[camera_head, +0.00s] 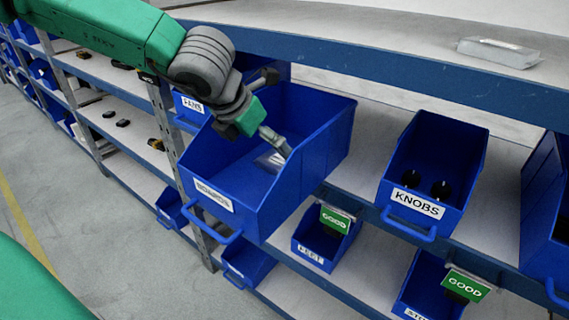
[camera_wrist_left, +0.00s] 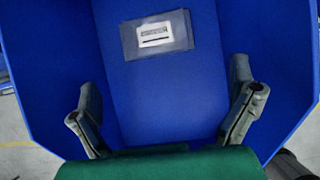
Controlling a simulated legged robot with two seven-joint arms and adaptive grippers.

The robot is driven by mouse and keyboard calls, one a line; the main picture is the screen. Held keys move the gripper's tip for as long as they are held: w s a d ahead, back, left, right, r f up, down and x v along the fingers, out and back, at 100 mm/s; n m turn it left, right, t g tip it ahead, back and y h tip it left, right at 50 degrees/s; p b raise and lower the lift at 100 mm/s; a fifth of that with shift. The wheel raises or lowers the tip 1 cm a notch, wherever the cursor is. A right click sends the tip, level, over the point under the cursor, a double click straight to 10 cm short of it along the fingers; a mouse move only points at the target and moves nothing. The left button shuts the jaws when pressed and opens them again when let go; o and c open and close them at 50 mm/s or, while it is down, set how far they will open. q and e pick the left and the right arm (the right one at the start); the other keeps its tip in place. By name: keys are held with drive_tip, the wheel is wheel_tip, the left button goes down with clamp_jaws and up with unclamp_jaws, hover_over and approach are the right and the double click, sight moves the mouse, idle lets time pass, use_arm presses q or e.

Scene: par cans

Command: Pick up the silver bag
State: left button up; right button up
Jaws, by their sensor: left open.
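A silver bag (camera_wrist_left: 157,36) with a white label lies flat on the floor of a big blue bin, shown in the left wrist view. In the head view a small part of this bag (camera_head: 268,161) shows inside the bin (camera_head: 283,209), beside my fingers. My left gripper (camera_head: 277,143) reaches down into the bin. In the left wrist view the left gripper (camera_wrist_left: 163,98) has its two fingers wide apart with nothing between them, and the bag lies beyond them. My right gripper is not in view.
The bin's walls stand close around my left gripper. Another clear or silvery packet (camera_head: 499,52) lies on the upper shelf (camera_head: 390,50). A blue KNOBS bin (camera_head: 436,150) with black knobs stands to the right. Smaller blue bins with green GOOD signs (camera_head: 335,220) are below.

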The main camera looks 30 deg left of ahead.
sight(276, 161)
use_arm(q)
drive_tip(key=x, duration=0.2)
drive_tip(key=a+x, duration=0.1)
drive_tip(key=x, duration=0.2)
drive_tip(key=shift+w, duration=0.15)
drive_tip(key=shift+a+f+b, duration=0.1)
drive_tip(key=shift+a+b, duration=0.1)
drive_tip(key=shift+b, duration=0.1)
drive_tip(key=w+f, duration=0.1)
drive_tip(key=w+d+f, duration=0.1)
drive_tip(key=w+f, duration=0.1)
drive_tip(key=f, duration=0.1)
drive_tip(key=shift+w+d, duration=0.15)
drive_tip(key=shift+d, duration=0.1)
drive_tip(key=shift+a+r, duration=0.15)
drive_tip(key=shift+a, duration=0.25)
drive_tip(key=c, duration=1.1)
